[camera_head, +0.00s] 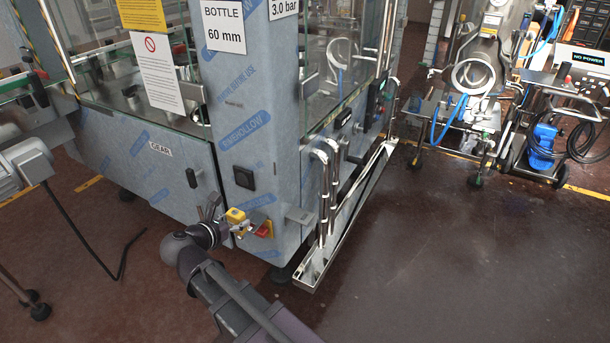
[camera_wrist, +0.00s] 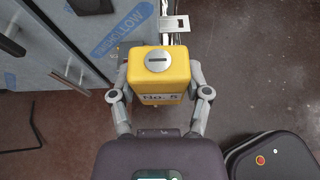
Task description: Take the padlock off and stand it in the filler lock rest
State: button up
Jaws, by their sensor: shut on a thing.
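The padlock (camera_wrist: 160,85) has a yellow body marked "No. 5", with a slotted round keyway facing the wrist camera. My gripper (camera_wrist: 159,78) is shut on it, one finger on each side. In the head view the yellow padlock (camera_head: 236,215) is at my gripper, in front of the filler's lower corner. A red switch handle on a yellow plate (camera_head: 264,229) is just right of it. The shackle is hidden, so I cannot tell whether it is hooked on anything.
The film-wrapped filler cabinet (camera_head: 150,165) stands close to the left of my gripper. Upright steel tubes (camera_head: 325,190) and a long steel trough (camera_head: 350,215) run along its right side. Carts (camera_head: 460,110) stand at the back right. The floor at right is clear.

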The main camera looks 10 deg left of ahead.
notch_tip(320, 180, up, 12)
jog(key=p, duration=1)
jog(key=shift+p, duration=0.35)
jog(key=shift+s, duration=0.15)
